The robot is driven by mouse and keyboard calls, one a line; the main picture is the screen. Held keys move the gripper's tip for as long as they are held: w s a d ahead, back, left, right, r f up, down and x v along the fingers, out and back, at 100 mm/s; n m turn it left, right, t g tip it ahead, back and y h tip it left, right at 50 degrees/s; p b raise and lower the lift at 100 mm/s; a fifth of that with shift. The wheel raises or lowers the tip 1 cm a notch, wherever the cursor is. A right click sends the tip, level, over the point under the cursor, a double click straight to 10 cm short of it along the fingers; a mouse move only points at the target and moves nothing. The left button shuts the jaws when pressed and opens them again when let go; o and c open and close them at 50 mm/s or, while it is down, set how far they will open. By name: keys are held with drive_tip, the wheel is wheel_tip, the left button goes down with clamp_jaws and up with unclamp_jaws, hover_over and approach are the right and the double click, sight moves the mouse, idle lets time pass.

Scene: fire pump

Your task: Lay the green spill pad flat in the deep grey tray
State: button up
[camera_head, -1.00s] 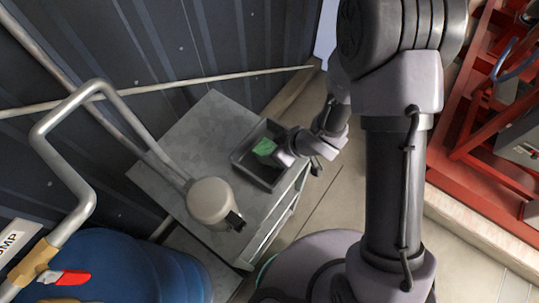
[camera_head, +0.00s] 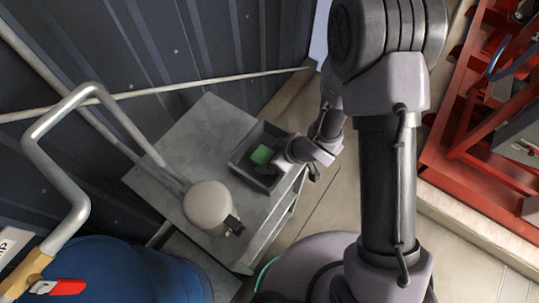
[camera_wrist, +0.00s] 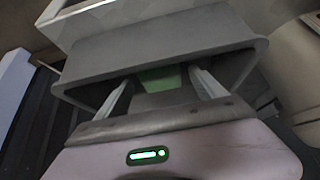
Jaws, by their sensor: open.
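The green spill pad (camera_head: 262,154) is inside the deep grey tray (camera_head: 238,157), in the head view. It looks like a small flat green square; the gripper hides part of its right side. In the wrist view the pad (camera_wrist: 160,77) shows as a green strip beyond the fingers, within the tray's walls (camera_wrist: 160,52). My gripper (camera_head: 276,163) reaches into the tray from the right. In the wrist view my gripper (camera_wrist: 160,86) has its two fingers apart, with no pad visibly pinched between them. I cannot tell whether every pad edge lies flat.
The tray stands on a grey metal cart (camera_head: 214,115) near its right edge. A beige round canister (camera_head: 208,203) stands at the cart's front. A bent pipe (camera_head: 50,178) and a blue tank (camera_head: 125,272) are at the lower left. A red frame (camera_head: 470,120) is at the right.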

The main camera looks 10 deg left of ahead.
drive_tip(key=p+v, duration=0.3)
drive_tip(key=v, duration=0.8)
drive_tip(key=shift+r+p, duration=0.2)
drive_tip(key=shift+p, duration=0.1)
drive_tip(key=w+d+r+m+t+h, duration=0.2)
drive_tip(key=w+d+r+m+h, duration=0.15)
drive_tip(key=d+r, duration=0.4)
drive_tip(key=w+d+r+m+t+h, duration=0.2)
drive_tip(key=w+d+r+m, duration=0.1)
drive_tip(key=d+r+m, duration=0.4)
drive_tip(key=s+d+r+m+h, duration=0.1)
drive_tip(key=s+d+r+m, duration=0.3)
drive_tip(key=s+r, duration=0.55)
drive_tip(key=s+a+r+m+y, duration=0.2)
drive_tip(key=s+a+r+m, duration=0.1)
drive_tip(key=s+a+r, duration=0.1)
drive_tip(key=s+a, duration=0.1)
drive_tip(key=s, duration=0.1)
drive_tip(key=shift+s+a+g, duration=0.3)
drive_tip(key=shift+s+a, duration=0.05)
drive_tip(key=shift+a, duration=0.05)
drive_tip(key=shift+r+m, duration=0.1)
drive_tip(key=shift+m, duration=0.15)
